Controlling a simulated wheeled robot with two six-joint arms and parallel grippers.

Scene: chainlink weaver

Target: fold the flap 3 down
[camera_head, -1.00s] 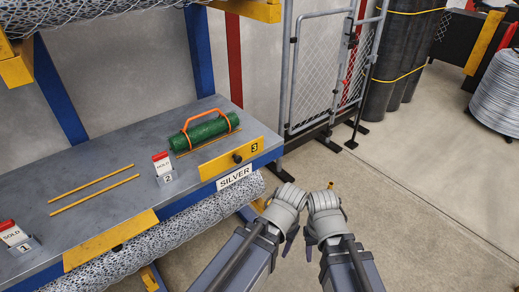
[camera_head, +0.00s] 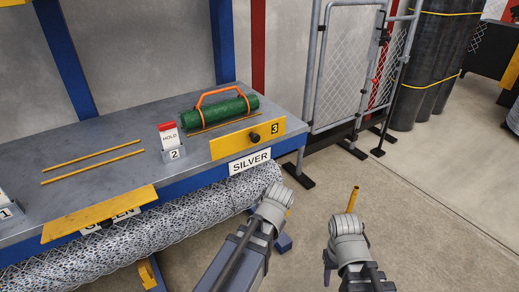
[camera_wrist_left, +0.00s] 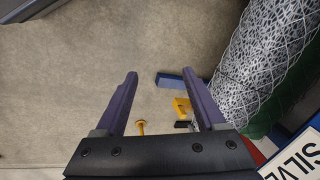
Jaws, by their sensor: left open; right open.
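Flap 3 (camera_head: 232,146) is a yellow plate with a black knob (camera_head: 254,137) and the number 3. It stands raised at the right end of the shelf's front edge, above the SILVER label (camera_head: 250,162). My left gripper (camera_head: 277,191) is below and right of the flap, apart from it. In the left wrist view its open fingers (camera_wrist_left: 160,74) hold nothing, with floor beyond them. My right gripper (camera_head: 347,217) is farther right over the floor, open and away from the shelf. Its fingers are mostly hidden behind its wrist.
A green roll (camera_head: 222,113) with an orange handle lies behind the flap. Another yellow flap (camera_head: 85,218) lies lower to the left, partly covering its label. A wire mesh roll (camera_head: 170,220) is under the shelf. A yellow post (camera_head: 353,198) stands near my right gripper. Open floor lies right.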

